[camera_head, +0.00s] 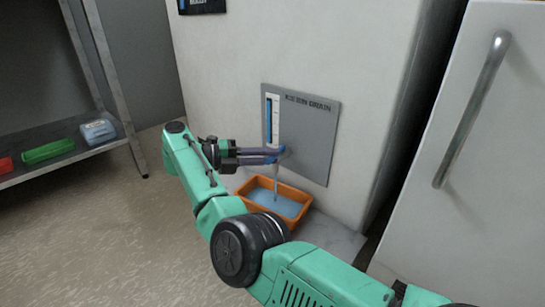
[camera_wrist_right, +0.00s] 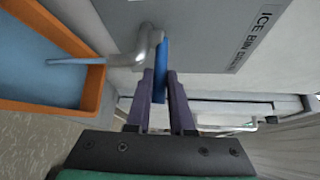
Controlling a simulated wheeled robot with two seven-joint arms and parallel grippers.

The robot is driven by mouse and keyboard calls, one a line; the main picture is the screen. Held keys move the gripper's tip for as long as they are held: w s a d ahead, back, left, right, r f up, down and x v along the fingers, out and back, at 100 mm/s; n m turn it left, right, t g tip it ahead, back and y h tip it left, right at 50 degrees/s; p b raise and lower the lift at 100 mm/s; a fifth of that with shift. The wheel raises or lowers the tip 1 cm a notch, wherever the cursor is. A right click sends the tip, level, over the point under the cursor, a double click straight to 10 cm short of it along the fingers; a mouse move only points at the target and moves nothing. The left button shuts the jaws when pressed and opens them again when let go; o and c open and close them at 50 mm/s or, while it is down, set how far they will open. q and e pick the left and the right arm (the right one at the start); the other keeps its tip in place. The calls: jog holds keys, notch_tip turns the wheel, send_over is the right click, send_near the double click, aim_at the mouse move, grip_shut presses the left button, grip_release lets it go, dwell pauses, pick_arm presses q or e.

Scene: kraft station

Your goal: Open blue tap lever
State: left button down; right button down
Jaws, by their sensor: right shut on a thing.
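The blue tap lever (camera_wrist_right: 162,72) is between the purple fingers of my right gripper (camera_wrist_right: 160,88) in the right wrist view, and the fingers are closed on it. In the head view my right gripper (camera_head: 276,155) reaches the tap on the grey drain panel (camera_head: 315,145), and the lever is mostly hidden by the fingers. The metal tap spout (camera_wrist_right: 140,48) curves beside the lever. A stream of water (camera_head: 276,180) falls from it into an orange bin (camera_head: 297,208). My left gripper is not in view.
The orange bin holds blue water and stands on the floor below the panel. A white door with a metal handle (camera_head: 474,108) is at the right. A shelf (camera_head: 65,158) with red, green and blue items is at the left. Floor at the lower left is clear.

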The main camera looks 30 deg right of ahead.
jog(key=shift+w+g, duration=0.1)
jog(key=shift+g, duration=0.2)
jog(key=c, duration=0.8)
grip_release()
